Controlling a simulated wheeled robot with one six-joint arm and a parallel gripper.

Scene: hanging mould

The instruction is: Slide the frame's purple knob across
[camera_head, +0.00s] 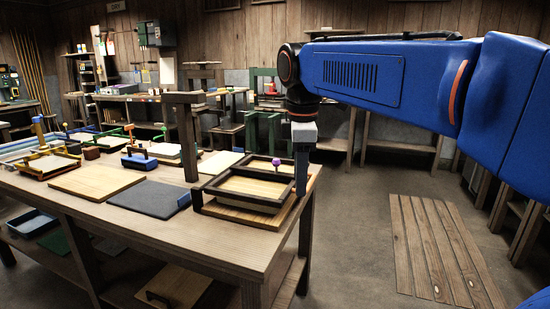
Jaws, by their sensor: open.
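The purple knob (276,162) is small and round and stands up from the dark wooden frame (222,192), towards the frame's far right part. The frame lies near the right end of the workbench, with a pale panel (255,187) inside it. A dark post with an overhanging arm (185,140) stands at the frame's left. My gripper (301,190) points straight down at the frame's right edge, just right of the knob and apart from it. It is open and seen edge-on, with nothing visible between its fingers. Whether it touches the frame's edge cannot be told.
The workbench (195,235) also bears a grey slab (145,198), a pale board (97,180) and a blue block with a dark handle (139,160). A slatted wooden mat (440,245) lies on the floor at right. Bare floor lies between the bench and the mat.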

